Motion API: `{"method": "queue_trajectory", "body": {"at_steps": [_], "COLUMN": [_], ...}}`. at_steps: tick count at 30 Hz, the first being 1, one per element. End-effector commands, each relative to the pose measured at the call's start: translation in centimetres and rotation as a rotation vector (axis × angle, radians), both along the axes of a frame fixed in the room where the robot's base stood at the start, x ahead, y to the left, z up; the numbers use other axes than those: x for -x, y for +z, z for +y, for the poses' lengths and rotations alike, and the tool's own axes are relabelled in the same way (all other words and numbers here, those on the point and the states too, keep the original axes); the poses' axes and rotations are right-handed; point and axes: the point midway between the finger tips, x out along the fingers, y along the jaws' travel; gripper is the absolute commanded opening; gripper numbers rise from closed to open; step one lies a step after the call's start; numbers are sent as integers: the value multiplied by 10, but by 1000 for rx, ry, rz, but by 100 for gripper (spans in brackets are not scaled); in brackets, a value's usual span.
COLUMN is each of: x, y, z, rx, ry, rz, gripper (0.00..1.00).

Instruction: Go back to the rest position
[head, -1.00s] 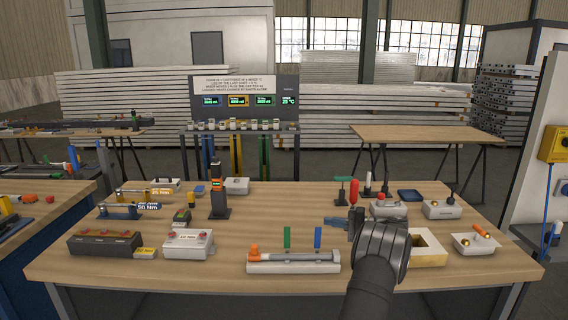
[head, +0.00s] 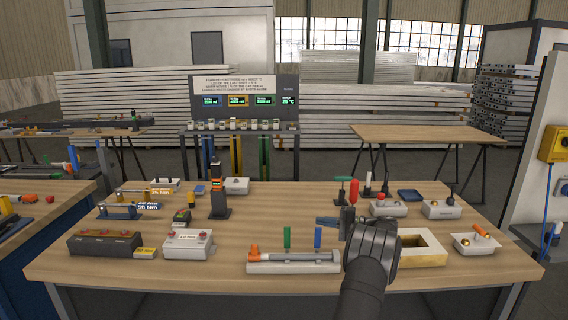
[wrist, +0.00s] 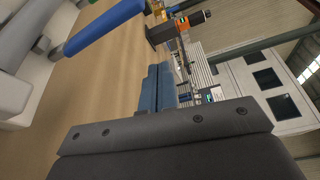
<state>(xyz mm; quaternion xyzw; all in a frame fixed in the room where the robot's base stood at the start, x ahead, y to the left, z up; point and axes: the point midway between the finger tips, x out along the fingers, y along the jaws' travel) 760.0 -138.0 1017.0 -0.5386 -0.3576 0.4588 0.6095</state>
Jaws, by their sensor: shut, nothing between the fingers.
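My gripper (head: 328,222) is above the right half of the wooden table (head: 150,240), its fingers pointing left in the head view. The fingers are together with nothing between them. In the wrist view the blue-grey fingers (wrist: 158,90) lie side by side, and no object touches them. My black wrist hides part of the table's front right.
Below and left of my gripper stands a white holder (head: 292,267) with a grey and orange tool, and blue (head: 317,237) and green (head: 287,237) upright posts behind it. A red-handled tool (head: 353,192) stands close by. A cream open box (head: 432,248) is to the right.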

Motion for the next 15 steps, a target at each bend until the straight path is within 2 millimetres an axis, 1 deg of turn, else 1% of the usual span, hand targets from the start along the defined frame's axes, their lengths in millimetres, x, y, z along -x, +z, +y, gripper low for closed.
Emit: {"method": "queue_trajectory", "body": {"at_steps": [1, 3, 12, 14, 15], "x": [-1, 5, 25, 29, 29], "y": [-1, 1, 4, 5, 7], "z": [-10, -25, -82, -93, -90], "rx": [0, 1, 0, 1, 5], "ry": [-4, -7, -5, -6, -4], "rz": [0, -1, 0, -1, 25], "gripper": [0, 0, 0, 0, 0]}}
